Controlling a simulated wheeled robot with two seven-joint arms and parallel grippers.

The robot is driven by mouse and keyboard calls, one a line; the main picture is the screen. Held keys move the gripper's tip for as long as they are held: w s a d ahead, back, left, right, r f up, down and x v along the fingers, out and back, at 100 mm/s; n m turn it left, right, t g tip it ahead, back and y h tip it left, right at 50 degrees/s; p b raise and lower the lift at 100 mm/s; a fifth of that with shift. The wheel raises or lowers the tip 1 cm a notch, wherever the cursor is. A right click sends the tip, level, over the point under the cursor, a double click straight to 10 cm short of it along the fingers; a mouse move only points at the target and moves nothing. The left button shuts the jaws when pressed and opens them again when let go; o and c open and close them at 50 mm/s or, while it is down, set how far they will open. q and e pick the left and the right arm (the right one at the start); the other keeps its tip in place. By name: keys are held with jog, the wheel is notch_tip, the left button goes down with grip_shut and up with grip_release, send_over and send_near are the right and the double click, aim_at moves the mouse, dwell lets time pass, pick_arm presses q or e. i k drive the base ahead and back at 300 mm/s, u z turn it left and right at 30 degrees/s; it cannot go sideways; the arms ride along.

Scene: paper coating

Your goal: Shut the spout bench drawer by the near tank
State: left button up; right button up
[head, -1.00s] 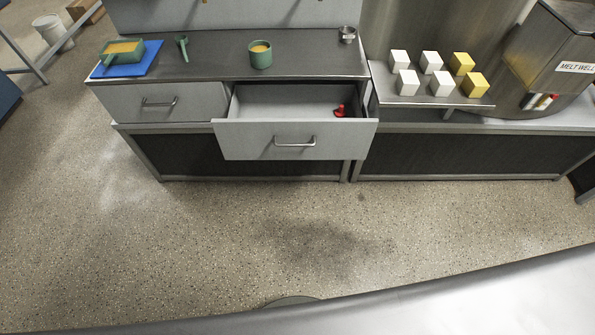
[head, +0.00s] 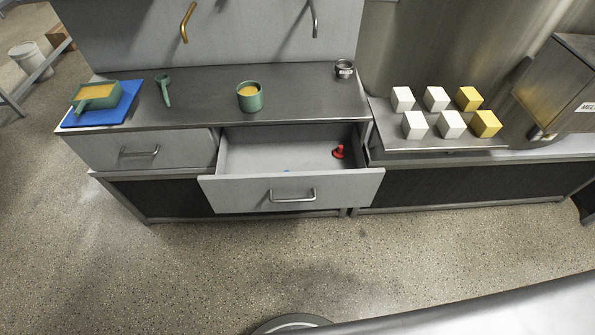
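The spout bench (head: 200,92) stands ahead of me with two drawers under its dark top. Its right drawer (head: 235,193) is pulled out, with a bar handle (head: 292,195) on its front. Inside it lie a small red object (head: 338,152) and a bit of something blue, mostly hidden by the drawer front. The left drawer (head: 185,148) is shut. The tank (head: 440,50) rises at the right of the bench. Neither of my grippers is in view.
On the bench top are a blue mat (head: 128,100) with a green pan (head: 97,97), a green scoop (head: 164,88), a green cup (head: 249,97) and a small metal cup (head: 345,69). A shelf (head: 385,143) holds white and yellow cubes. The floor (head: 180,270) before the bench is clear.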

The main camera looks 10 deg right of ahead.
aim_at(249, 176)
jog(key=z, duration=0.1)
jog(key=i, duration=0.25)
jog(key=z, duration=1.7)
jog(key=k, duration=0.9)
jog(key=u, duration=1.65)
jog(key=i, duration=0.5)
jog(key=z, duration=0.1)
